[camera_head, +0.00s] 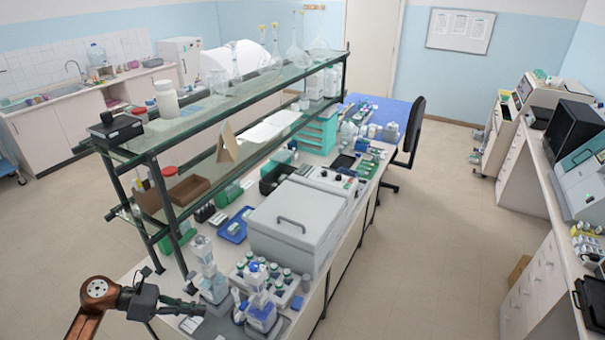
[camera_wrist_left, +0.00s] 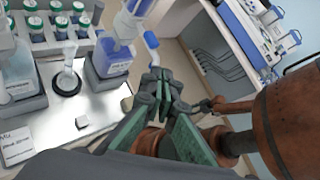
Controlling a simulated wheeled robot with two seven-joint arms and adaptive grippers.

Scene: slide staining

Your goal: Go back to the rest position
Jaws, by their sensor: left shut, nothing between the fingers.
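My left gripper (camera_head: 190,308) is at the lower left of the head view, beside the near corner of the bench. In the left wrist view its fingers (camera_wrist_left: 162,84) are closed together with nothing between them. My right gripper does not show in the head view. Near the left gripper stand a bottle with blue liquid (camera_wrist_left: 112,58) in a grey holder and a rack of green-capped bottles (camera_wrist_left: 55,28).
A glass shelf (camera_head: 210,108) on dark posts rises over the bench beside my left arm. A large grey lidded machine (camera_head: 295,225) stands behind the bottles. A white card (camera_wrist_left: 18,145) lies on the grey tray (camera_wrist_left: 60,115). Open floor (camera_head: 440,240) lies right of the bench.

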